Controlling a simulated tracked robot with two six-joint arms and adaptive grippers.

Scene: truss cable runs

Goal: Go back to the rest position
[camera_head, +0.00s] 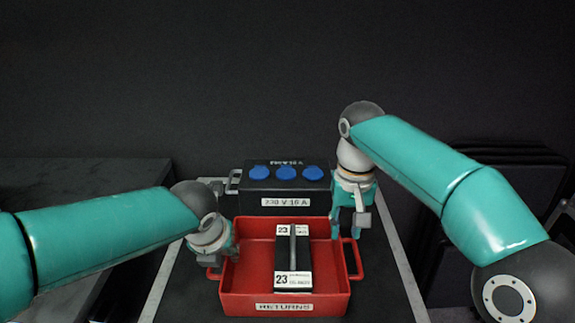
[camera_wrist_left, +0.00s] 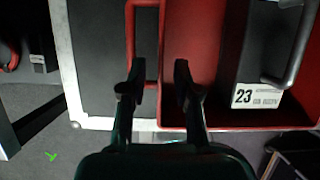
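My left gripper (camera_head: 230,251) is at the left side of a red tray (camera_head: 285,309) labelled RETURNS. In the left wrist view its two fingers (camera_wrist_left: 157,80) are apart, with the tray's left rim and handle (camera_wrist_left: 146,45) showing between and beyond them; I cannot tell if they touch. My right gripper (camera_head: 347,232) points down at the tray's back right corner, above the right handle (camera_head: 355,261). Its fingers are apart and nothing shows between them. A black case (camera_head: 293,262) with white "23" labels and a grey top handle lies in the tray.
A black power box (camera_head: 285,186) with blue sockets and a "230 V 16 A" label stands behind the tray. The tray rests on a dark, pale-edged surface (camera_head: 388,291). A dark table (camera_head: 75,180) is at left; dark stacked items (camera_head: 510,175) stand at right.

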